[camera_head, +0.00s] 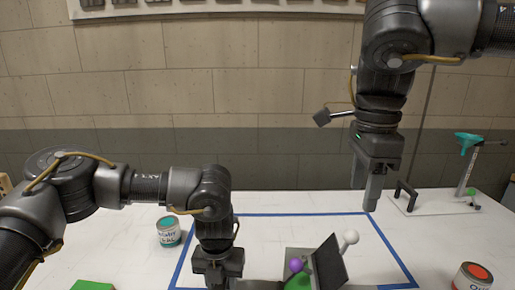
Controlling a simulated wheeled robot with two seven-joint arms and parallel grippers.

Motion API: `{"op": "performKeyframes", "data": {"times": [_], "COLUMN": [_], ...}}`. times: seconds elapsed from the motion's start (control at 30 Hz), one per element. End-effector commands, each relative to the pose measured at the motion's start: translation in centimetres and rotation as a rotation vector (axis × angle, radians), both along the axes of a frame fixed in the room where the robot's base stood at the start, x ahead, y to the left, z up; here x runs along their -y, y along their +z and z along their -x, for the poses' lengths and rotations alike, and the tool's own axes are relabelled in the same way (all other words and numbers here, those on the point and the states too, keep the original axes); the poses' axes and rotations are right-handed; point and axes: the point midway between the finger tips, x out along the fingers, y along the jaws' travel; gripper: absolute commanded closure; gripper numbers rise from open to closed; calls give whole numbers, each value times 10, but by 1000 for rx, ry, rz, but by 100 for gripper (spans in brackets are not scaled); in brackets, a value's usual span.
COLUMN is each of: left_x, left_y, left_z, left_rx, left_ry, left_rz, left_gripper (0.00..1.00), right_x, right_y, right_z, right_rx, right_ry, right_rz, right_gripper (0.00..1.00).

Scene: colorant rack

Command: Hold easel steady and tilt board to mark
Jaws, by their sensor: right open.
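The easel stands at the bottom centre, inside a blue taped outline. Its dark board (329,262) leans at a tilt, with a white ball knob (350,238) at its upper right. A purple ball (296,265) and a green rounded part (299,283) sit in front of a grey panel (291,254); any mark is too small to make out. My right gripper (367,195) hangs open and empty, above and behind the board, apart from it. My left gripper (217,284) points down left of the easel; its fingertips are cut off by the bottom edge.
A paint can with a teal top (168,231) stands left of the blue outline (273,214). A stand with a teal handle (467,142) is at the back right. A green block (93,285) lies lower left.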

Motion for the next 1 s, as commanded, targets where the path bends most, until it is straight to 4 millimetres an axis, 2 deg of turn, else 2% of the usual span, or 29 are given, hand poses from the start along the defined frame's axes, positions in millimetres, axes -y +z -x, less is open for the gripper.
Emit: {"op": "performKeyframes", "data": {"times": [0.07, 0.33, 0.47, 0.8, 1.0], "left_x": [0, 0, 0, 0, 0], "left_y": [0, 1, 11, 79, 109], "left_z": [0, 0, -1, -1, -1], "left_rx": [0, 0, 3, 4, 3], "left_ry": [0, 1, 1, 1, 0], "left_rz": [0, -1, -1, -1, -1], "left_gripper": [51, 51, 51, 51, 51], "right_x": [0, 0, 0, 0, 0], "right_y": [0, 0, 0, 0, 0], "right_z": [0, 0, 0, 0, 0], "right_rx": [0, 0, 0, 0, 0], "right_ry": [0, 0, 0, 0, 0], "right_rz": [0, 0, 0, 0, 0], "right_gripper": [46, 46, 46, 46, 46]}}
